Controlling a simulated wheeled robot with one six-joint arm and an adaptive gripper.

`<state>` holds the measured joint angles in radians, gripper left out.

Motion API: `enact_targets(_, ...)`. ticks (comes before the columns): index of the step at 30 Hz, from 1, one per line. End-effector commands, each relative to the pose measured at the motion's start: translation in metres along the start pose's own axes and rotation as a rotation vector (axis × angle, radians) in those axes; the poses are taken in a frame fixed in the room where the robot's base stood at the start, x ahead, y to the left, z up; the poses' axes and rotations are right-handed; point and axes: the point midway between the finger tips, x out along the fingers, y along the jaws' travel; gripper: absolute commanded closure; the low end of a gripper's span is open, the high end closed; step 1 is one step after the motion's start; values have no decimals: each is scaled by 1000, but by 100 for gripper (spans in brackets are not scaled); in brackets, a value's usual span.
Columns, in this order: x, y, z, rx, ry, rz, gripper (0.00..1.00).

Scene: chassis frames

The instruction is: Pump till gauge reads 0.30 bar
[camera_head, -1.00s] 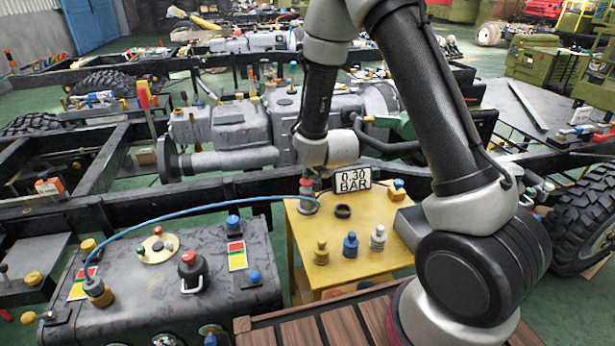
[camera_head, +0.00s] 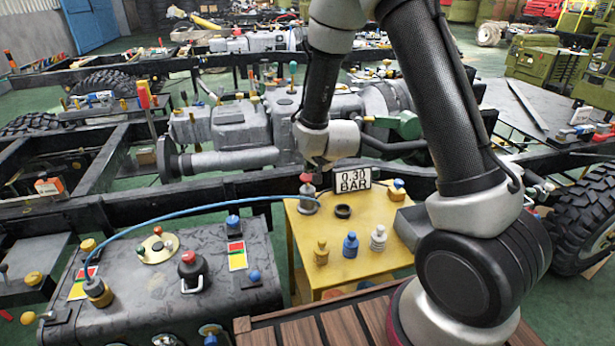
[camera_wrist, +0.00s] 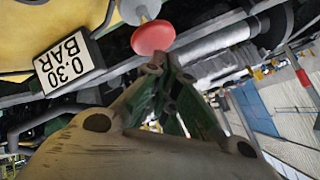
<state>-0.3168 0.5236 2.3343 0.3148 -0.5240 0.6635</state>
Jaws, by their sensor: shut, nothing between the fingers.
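The gauge display (camera_head: 353,180) stands at the back of the yellow table and reads 0.30 BAR. The pump (camera_head: 307,198) stands left of the gauge, with a red knob (camera_head: 306,178) on top. A blue hose (camera_head: 200,215) runs from the pump area to the dark tank at left. My gripper (camera_head: 318,166) is shut and empty, just above and right of the red knob. In the wrist view its fingertips (camera_wrist: 160,66) are close to the red knob (camera_wrist: 153,38); a small gap seems to show.
The yellow table (camera_head: 365,262) also holds a black ring (camera_head: 343,211) and several small coloured fittings. The dark tank (camera_head: 150,300) with valves stands at front left. Black chassis rails and a grey gearbox (camera_head: 240,125) lie behind the table.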

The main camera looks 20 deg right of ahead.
Motion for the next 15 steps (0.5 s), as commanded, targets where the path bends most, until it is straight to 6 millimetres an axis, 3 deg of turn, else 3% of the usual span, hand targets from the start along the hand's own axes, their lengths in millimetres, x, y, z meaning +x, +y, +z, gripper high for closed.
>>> enact_targets(15,-7,-6,-6,1,3,-2,100)
